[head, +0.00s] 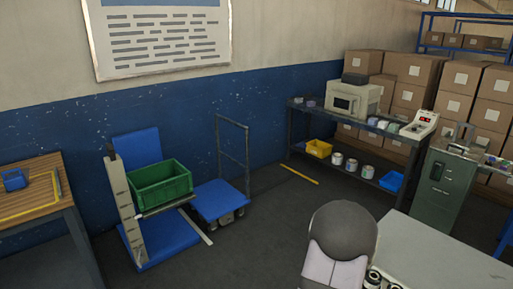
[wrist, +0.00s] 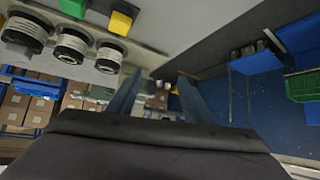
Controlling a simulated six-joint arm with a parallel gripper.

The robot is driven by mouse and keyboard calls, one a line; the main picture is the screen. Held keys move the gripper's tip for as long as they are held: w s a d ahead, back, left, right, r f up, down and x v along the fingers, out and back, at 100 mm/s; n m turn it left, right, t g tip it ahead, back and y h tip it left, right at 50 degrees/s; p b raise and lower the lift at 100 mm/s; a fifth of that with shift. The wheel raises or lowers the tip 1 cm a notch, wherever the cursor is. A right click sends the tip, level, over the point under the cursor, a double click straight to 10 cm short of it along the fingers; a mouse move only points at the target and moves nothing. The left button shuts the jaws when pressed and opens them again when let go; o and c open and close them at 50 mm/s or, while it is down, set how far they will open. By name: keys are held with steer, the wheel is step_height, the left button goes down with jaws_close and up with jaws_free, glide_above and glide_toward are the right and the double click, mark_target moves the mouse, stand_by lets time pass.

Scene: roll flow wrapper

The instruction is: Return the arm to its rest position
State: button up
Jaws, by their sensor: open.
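My gripper (wrist: 157,90) shows in the wrist view, with its two dark fingers apart and nothing visible between them. In the head view a rounded grey and white part of my arm stands at the bottom, right of the middle; my gripper's fingers cannot be made out there. The wrist view is strongly tilted, and the dark body of my gripper hides its lower middle. Several pale rolls (wrist: 70,46) show at the upper left of the wrist view, apart from my fingers.
A light grey table (head: 440,257) is at the lower right. A green crate (head: 161,187) sits on a blue lift at the left, beside a blue trolley (head: 220,200). A wooden bench (head: 40,208) stands far left, a grey cabinet (head: 443,190) at right. Dark floor between is open.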

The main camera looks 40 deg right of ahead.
steer(key=w+a+r+n+y, duration=0.1)
steer(key=w+a+n+y, duration=0.4)
steer(key=a, duration=0.8)
steer(key=w+a+r+n+y, duration=0.1)
steer(key=w+a+n+y, duration=0.1)
steer(key=w+a, duration=0.8)
steer(key=s+a+r+n+g+y, duration=0.1)
steer(key=s+a+r+n+g, duration=0.1)
steer(key=s+a, duration=0.4)
steer(key=s+a+r+n+g, duration=0.1)
steer(key=s+a+n, duration=0.3)
steer(key=a, duration=1.1)
steer(key=s+g, duration=0.1)
steer(key=s, duration=0.2)
steer(key=shift+a+r+y, duration=0.2)
steer(key=shift+r+y, duration=0.2)
